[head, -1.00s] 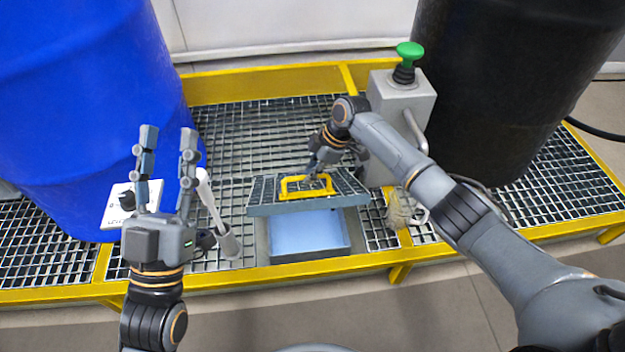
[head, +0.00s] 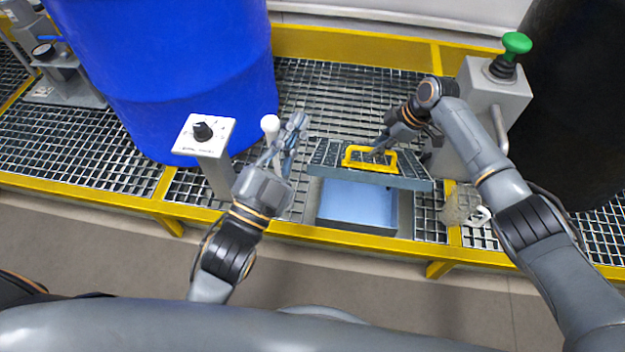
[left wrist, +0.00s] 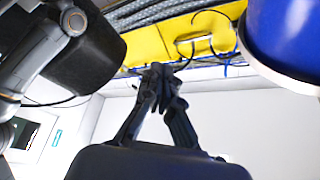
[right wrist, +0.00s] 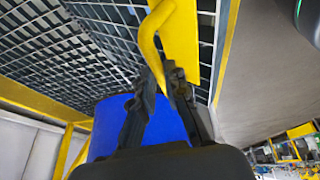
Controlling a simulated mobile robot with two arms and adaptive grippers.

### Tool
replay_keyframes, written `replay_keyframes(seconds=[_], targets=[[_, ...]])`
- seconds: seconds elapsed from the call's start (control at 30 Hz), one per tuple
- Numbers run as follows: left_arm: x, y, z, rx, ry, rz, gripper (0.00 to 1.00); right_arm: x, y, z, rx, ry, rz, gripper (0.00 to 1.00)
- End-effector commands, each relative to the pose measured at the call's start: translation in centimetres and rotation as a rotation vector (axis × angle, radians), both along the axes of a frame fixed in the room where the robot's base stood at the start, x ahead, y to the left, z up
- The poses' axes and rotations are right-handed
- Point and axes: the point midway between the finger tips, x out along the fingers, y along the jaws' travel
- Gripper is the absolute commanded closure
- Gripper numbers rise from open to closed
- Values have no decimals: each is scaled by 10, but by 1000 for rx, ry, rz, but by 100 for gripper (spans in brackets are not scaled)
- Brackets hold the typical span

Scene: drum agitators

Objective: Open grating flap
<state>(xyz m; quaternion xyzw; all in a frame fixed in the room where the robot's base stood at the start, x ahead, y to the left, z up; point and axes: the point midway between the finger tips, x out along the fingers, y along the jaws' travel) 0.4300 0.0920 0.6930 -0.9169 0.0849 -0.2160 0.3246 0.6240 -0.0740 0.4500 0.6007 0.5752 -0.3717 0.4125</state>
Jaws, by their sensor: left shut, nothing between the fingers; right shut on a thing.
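The grating flap (head: 408,182) is raised at its near edge and slopes over a light blue opening (head: 357,204) in the grated platform. A yellow handle (head: 356,163) stands on the flap. My right gripper (head: 376,153) is shut on this handle; its fingers meet the yellow bar (right wrist: 150,38) in the right wrist view. My left gripper (head: 299,122) is shut and empty, left of the flap and close to a white-knobbed lever (head: 270,125). Its closed fingers (left wrist: 163,82) also show in the left wrist view. The lever's lower part is partly hidden by the left gripper.
A blue drum (head: 170,80) and a white dial box (head: 203,135) stand left of the flap. A grey box (head: 500,95) with a green button and a dark drum (head: 580,110) stand right. A rag (head: 460,205) hangs by the yellow front rail (head: 330,239).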

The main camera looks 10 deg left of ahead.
Motion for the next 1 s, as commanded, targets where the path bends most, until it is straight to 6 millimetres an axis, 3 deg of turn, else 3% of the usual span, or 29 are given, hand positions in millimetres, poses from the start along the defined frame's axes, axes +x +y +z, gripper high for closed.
replay_keyframes(seconds=[0.03,0.2,0.4,0.5,0.73,0.87,1.0], targets=[[5,-6,-28,159,28,47,100,4,-5,-4,-9,-14,-11,100],[10,-20,-111,745,82,160,100,4,-5,-4,-9,-15,-11,100],[0,-21,-199,1451,88,192,100,4,-5,-4,-9,-15,-11,100],[-9,-18,-234,1779,66,171,100,4,-5,-4,-9,-15,-11,100],[-28,-9,-279,2303,-11,98,100,4,-5,-4,-9,-15,-11,100],[-31,-6,-288,2429,-38,74,100,4,-5,-4,-9,-15,-12,100],[-23,-5,-293,2465,-47,70,100,4,-5,-4,-10,-15,-12,100]])
